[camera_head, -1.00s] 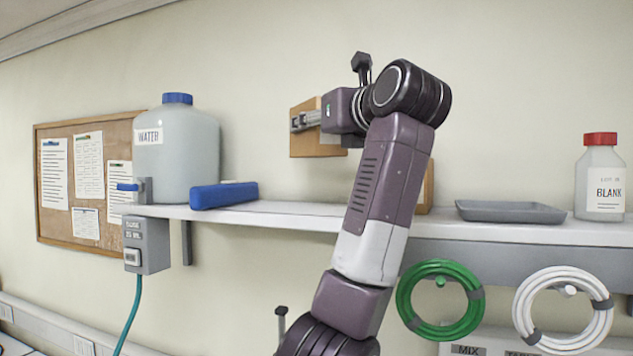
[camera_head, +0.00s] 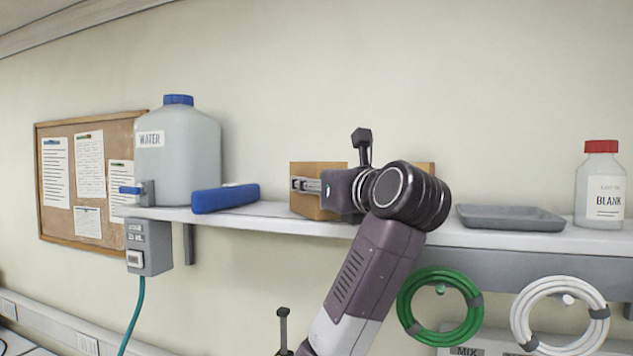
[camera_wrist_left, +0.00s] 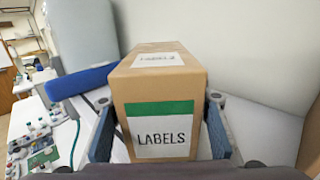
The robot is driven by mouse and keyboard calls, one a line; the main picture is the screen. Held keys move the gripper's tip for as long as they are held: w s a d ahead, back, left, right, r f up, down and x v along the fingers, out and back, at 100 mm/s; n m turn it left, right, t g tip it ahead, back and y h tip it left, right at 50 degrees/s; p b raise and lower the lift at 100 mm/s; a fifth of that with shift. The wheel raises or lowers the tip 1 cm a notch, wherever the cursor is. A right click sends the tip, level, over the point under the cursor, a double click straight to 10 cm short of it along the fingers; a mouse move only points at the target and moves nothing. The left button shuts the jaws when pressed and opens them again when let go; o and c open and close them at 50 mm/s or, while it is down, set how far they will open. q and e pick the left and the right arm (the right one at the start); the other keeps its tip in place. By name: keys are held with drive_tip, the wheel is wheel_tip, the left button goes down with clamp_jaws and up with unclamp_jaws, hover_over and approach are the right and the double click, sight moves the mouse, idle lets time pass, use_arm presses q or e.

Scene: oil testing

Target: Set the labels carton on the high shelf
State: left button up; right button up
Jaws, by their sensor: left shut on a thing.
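The brown labels carton (camera_head: 312,170) is upright at shelf level in the head view. In the left wrist view its "LABELS" face with a green band (camera_wrist_left: 160,125) faces me. My left gripper (camera_head: 308,185) is shut on the carton, with one blue-padded finger on each side in the wrist view (camera_wrist_left: 160,135). The white high shelf (camera_head: 275,210) runs along the wall. The carton's bottom is at the shelf surface; I cannot tell whether it touches. My arm hides part of the carton and shelf. My right gripper is not in view.
Left of the carton are a blue oblong object (camera_head: 225,198) and a water jug (camera_head: 180,145). To the right, another brown box (camera_head: 430,170) shows partly behind my wrist, then a grey tray (camera_head: 510,217) and a BLANK bottle (camera_head: 600,185). Green (camera_head: 440,338) and white hose coils hang below.

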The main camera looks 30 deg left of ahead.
use_arm(q)
drive_tip(key=shift+d+f, duration=0.1)
drive_tip(key=shift+f, duration=0.05)
drive_tip(key=o, duration=1.2)
drive_tip(key=shift+b+v, duration=3.3)
drive_tip(key=shift+v, duration=2.7)
